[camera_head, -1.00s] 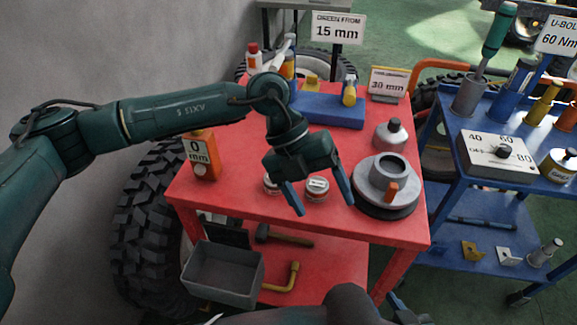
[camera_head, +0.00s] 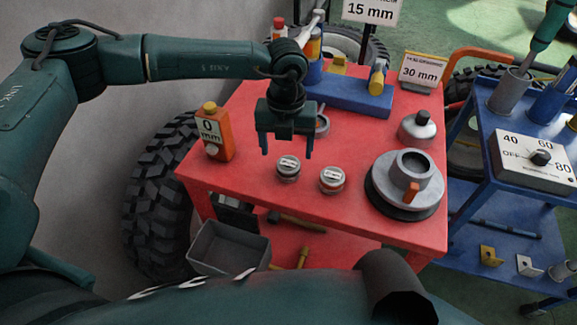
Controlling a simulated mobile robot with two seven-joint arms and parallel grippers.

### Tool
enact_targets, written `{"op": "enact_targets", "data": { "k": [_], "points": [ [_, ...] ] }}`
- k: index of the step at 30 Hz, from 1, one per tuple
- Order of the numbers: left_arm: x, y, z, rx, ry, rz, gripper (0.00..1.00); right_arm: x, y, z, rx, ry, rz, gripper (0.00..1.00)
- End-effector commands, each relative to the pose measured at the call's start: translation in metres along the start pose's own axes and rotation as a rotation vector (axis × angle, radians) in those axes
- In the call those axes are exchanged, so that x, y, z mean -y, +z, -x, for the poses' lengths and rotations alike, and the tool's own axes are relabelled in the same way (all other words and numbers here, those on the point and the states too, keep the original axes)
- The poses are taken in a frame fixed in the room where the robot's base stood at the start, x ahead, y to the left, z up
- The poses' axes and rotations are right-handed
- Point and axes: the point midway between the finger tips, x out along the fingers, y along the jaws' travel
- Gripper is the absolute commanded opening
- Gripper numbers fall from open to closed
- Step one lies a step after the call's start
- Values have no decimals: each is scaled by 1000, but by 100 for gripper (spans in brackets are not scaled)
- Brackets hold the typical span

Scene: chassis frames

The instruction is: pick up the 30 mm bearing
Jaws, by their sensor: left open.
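Two small round bearing-like pieces with pale labelled tops stand near the front of the red table: a left one (camera_head: 288,168) and a right one with a reddish lower part (camera_head: 332,180). A third round metal piece (camera_head: 322,125) is partly hidden behind my gripper. Their labels are too small to read, so I cannot tell which is the 30 mm bearing. My left gripper (camera_head: 287,151) is open and empty, fingers pointing down. In the picture its fingertips are just above the left piece; I see no contact. My right gripper is not in view.
A "30 mm" sign (camera_head: 422,72) stands at the back right. A grey hub (camera_head: 408,183) and silver can (camera_head: 417,128) are at right. A blue cart (camera_head: 510,205) stands beyond.

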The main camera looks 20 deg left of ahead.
Motion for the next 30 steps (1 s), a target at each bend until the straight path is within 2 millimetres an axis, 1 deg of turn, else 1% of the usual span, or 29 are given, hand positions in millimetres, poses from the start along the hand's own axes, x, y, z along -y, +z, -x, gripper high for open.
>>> {"op": "enact_targets", "data": {
  "k": [6,9,12,18,30],
  "points": [
    [4,-2,-32,-4,3,-1,73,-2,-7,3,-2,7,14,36],
    [4,-1,-43,-2,1,-1,73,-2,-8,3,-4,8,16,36],
    [4,-1,-48,-1,0,-1,73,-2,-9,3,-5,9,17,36],
    [4,-1,-48,-1,0,-1,73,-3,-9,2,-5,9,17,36],
    [4,-1,-48,-1,0,-1,41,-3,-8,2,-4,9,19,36]
  ]
}}
